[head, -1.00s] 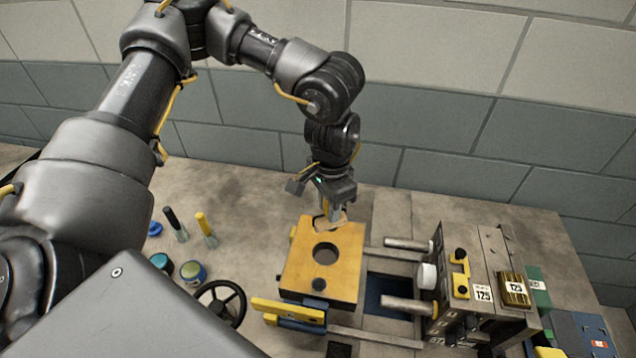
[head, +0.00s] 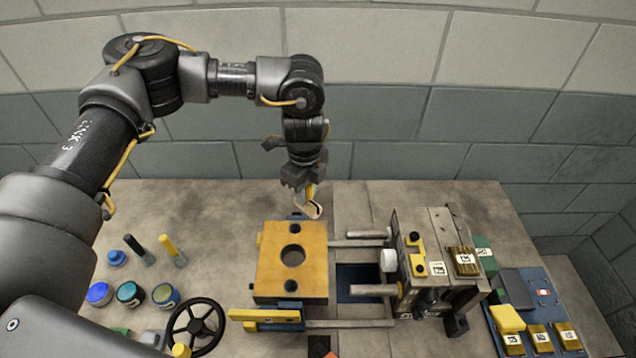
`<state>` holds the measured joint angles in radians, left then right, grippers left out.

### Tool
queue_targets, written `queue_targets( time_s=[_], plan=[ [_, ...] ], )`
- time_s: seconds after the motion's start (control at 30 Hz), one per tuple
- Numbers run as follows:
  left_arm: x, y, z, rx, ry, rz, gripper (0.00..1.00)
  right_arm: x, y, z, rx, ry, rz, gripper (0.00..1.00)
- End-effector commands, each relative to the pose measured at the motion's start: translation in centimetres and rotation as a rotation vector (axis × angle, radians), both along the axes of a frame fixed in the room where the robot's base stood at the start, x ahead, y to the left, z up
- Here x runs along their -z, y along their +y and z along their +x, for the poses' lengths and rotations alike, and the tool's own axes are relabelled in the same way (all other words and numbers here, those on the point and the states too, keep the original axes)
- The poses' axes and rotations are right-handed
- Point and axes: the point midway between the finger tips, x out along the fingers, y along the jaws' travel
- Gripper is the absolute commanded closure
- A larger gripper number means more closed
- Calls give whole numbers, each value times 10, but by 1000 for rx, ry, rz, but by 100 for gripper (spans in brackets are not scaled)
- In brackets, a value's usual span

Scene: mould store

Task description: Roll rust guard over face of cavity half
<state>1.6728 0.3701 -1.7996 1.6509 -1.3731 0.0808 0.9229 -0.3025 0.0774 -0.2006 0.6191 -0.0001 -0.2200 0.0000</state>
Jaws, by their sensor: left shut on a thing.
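My left gripper (head: 302,186) is shut on the yellow handle of a small tool with a pale, beige head (head: 309,210), which looks like the roller. The gripper points down behind the far edge of a tan-orange square block (head: 308,284) with a round hole in its middle. This block seems to be one mould half. I cannot tell whether the roller head touches it. A grey metal mould half (head: 418,285) with guide rods stands to the right, across a gap. Which one is the cavity half is not clear. My right gripper is not in view.
Several jars (head: 130,294) and two upright sticks, one yellow (head: 172,249), stand at the left. A black handwheel (head: 196,326) and a yellow bar (head: 266,315) sit in front. Brass blocks (head: 512,343) and a blue tray (head: 497,314) lie at the right.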

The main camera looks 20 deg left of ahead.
Motion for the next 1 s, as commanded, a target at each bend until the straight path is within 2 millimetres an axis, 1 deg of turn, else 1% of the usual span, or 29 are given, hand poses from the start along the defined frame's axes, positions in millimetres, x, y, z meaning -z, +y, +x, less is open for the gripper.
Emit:
queue_targets(
  time_s=[0.03, 0.2, 0.3, 0.4, 0.53, 0.77, 1.0],
  plan=[
    [-2, -5, 3, 107, 4, -2, 95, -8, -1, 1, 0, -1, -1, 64],
    [4, -17, 13, 462, 2, -2, 95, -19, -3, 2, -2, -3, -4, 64],
    [7, -20, 16, 613, 2, -2, 95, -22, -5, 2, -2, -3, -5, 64],
    [10, -23, 17, 711, 0, -1, 95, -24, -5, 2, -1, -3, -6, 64],
    [11, -24, 18, 772, -1, -1, 95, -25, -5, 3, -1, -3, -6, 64],
    [15, -24, 18, 781, -1, 0, 95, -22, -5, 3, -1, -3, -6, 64],
    [32, -23, 18, 779, -1, -1, 95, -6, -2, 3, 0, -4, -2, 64]
  ],
)
